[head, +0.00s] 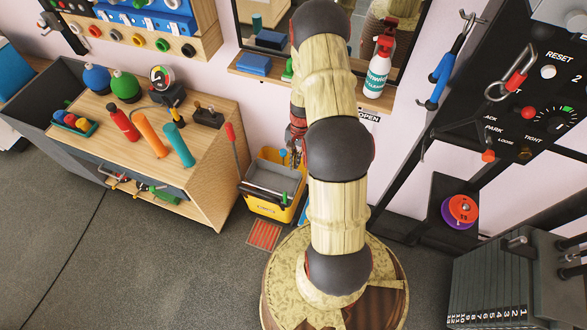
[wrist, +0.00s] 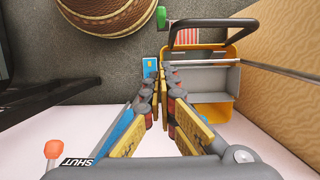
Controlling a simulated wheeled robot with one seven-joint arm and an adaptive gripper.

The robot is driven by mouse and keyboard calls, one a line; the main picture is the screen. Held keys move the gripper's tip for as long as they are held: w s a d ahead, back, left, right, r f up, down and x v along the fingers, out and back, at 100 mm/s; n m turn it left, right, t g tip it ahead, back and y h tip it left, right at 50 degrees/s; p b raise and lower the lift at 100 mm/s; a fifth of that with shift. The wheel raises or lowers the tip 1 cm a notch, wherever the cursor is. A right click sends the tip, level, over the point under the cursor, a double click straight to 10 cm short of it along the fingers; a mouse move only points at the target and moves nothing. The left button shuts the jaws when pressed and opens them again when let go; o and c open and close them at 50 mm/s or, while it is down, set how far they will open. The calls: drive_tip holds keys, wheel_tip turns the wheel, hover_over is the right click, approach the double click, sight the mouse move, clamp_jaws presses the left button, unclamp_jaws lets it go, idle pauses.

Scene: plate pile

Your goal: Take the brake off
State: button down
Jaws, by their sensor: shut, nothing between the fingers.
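No part is plainly marked as a brake. A black wall panel (head: 545,110) at the right carries the words PARK, LOOSE and TIGHT, a dial and an orange-knobbed lever (head: 488,155). A yellow bucket (head: 272,190) with a grey insert and black handle stands on the floor; it also shows in the wrist view (wrist: 226,108). My gripper (head: 296,150) is above it, partly hidden by my arm. In the wrist view my fingers (wrist: 163,78) are together and empty, left of the bucket.
A wooden workbench (head: 205,110) with bottles and a gauge stands left, a red-handled lever (head: 230,131) beside it. A wall lever's orange knob (wrist: 54,148) is beside a SHUT label. A weight stack (head: 490,290) is at lower right. The floor at left is clear.

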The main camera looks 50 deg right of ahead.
sight(285, 198)
drive_tip(key=s+a+f+b, duration=0.2)
drive_tip(key=a+f+b, duration=0.1)
drive_tip(key=a+f, duration=0.2)
drive_tip(key=shift+x, duration=1.45)
drive_tip(key=shift+d, duration=0.1)
